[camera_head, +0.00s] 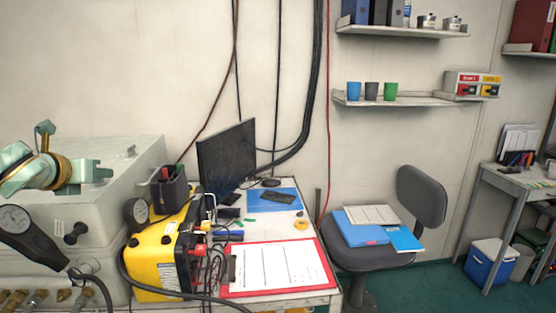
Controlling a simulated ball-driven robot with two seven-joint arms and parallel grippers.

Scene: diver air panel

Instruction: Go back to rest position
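My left gripper (105,171) is at the left edge, pale green, with its arm and a yellow ring behind it. It points right, in front of the grey-white cabinet (125,152). Its two fingers appear apart, with nothing seen between them. My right gripper is not in view.
A yellow case (158,262) with gauges and black hoses stands below and right of the gripper. The desk holds a monitor (226,158), a red clipboard (235,288) and small items. A chair (368,257) with folders is to the right. Wall shelves (400,100) hold cups.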

